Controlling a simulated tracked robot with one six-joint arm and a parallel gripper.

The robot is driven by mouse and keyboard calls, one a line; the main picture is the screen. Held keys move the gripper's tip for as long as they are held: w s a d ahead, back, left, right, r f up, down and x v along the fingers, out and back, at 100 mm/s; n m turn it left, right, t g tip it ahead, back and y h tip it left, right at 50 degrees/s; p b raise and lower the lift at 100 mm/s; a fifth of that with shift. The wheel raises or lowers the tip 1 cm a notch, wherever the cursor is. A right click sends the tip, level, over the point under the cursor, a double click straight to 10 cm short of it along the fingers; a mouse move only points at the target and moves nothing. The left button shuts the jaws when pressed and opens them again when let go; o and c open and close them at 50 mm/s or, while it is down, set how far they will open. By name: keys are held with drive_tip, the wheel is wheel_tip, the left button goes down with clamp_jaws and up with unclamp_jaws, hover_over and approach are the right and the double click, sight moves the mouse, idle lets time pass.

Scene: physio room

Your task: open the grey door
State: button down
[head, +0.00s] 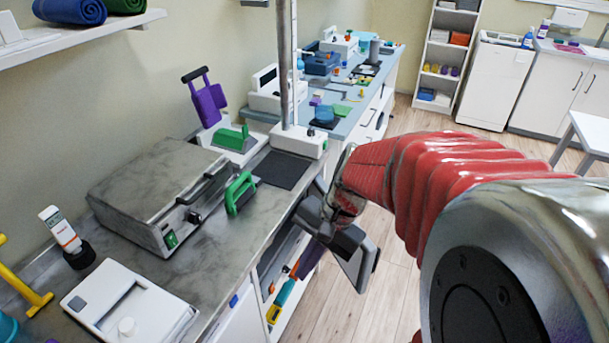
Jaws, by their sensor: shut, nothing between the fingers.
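A grey marbled box (165,190) stands on the worktop at the left. A dark bar handle, a knob and a green switch are on its front, which looks closed. I cannot tell for sure whether this front is the grey door. My gripper (333,232) is shut and empty. It is beyond the worktop's front edge, right of the box and apart from it. My red arm reaches it from the right. The fingertips are partly hidden by the gripper's own dark and grey parts.
The worktop (240,225) carries a green handled object (239,193) close to the box's front and a white device (125,305). An open compartment below holds a yellow-and-teal tool (283,297). A pole stand (298,140) rises behind the gripper. Wooden floor (395,290) is free to the right.

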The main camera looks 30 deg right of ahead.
drive_tip(key=w+d+f+m+t+y, duration=0.3)
drive_tip(key=d+f+m+t+y, duration=0.35)
drive_tip(key=d+f+m, duration=1)
drive_tip(key=s+d+f+m+t+h, duration=0.3)
drive_tip(key=d+m, duration=0.4)
drive_tip(key=m, duration=0.5)
drive_tip(key=s+d+f+m+t+h, duration=0.3)
drive_tip(key=d+f+m+t+h, duration=0.3)
drive_tip(key=m, duration=0.6)
wheel_tip(320, 180, down, 2)
drive_tip(key=shift+d+f+t, duration=0.2)
drive_tip(key=shift+d+t, duration=0.3)
drive_tip(key=shift+t, duration=0.35)
drive_tip(key=shift+w, duration=0.2)
drive_tip(key=w+a, duration=0.1)
drive_tip(key=w, duration=0.8)
drive_tip(key=shift+w, duration=0.35)
